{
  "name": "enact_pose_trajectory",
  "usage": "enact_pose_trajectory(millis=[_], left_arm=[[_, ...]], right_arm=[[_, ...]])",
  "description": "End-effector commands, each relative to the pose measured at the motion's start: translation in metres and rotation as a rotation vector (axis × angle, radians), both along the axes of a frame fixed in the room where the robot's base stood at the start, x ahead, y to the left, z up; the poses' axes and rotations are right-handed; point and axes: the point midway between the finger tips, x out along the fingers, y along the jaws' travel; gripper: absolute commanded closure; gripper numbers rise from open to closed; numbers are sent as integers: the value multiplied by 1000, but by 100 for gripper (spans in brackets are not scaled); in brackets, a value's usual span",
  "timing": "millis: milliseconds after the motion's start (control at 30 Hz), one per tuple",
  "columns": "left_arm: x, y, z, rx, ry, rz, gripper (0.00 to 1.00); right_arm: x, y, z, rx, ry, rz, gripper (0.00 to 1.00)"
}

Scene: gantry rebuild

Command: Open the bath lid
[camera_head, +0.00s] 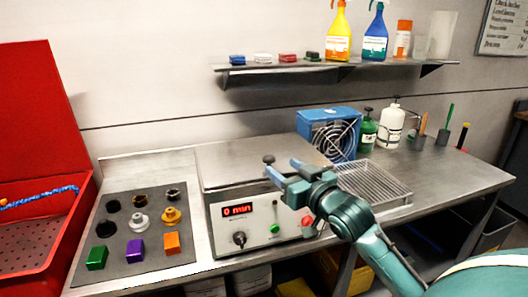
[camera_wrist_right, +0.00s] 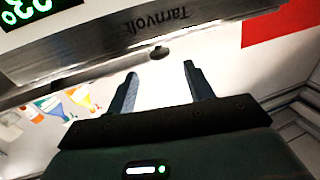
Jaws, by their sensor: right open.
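The bath (camera_head: 258,217) is a steel box with a red "0 min" display, a dark dial and buttons on its front. Its flat grey lid (camera_head: 235,158) lies closed on top. A dark round knob (camera_head: 268,159) stands near the lid's front part. My right gripper (camera_head: 281,169) is open, its two blue-grey fingertips just beside the knob at the bath's front right. In the right wrist view, the open fingers (camera_wrist_right: 160,85) point at a small dark knob (camera_wrist_right: 160,53) below a steel strip lettered "Tarnvolt"; nothing is between them. My left gripper is not in view.
A grey mat (camera_head: 120,247) with coloured blocks and metal rings lies left of the bath, beside an open red case (camera_head: 78,215). A wire basket (camera_head: 375,186), a blue fan unit (camera_head: 330,130) and bottles stand right. A shelf (camera_head: 300,66) hangs above.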

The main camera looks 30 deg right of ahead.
Motion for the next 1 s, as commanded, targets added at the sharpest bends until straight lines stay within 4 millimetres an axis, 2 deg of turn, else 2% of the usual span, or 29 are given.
enact_pose_trajectory(millis=[33, 200, 400, 600, 867, 1000], left_arm=[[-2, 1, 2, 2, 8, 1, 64], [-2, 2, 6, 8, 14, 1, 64], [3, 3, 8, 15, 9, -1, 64], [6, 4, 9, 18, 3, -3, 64], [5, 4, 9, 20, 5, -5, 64], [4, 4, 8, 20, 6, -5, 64]], right_arm=[[12, 0, 4, 0, -3, 0, 48], [48, -1, 4, 0, -2, 0, 48], [77, -1, 2, 0, -1, 0, 48], [89, 0, 1, -2, -1, 1, 48], [89, 0, 0, -2, 0, 1, 48], [89, 0, 0, -2, 0, 1, 59]])
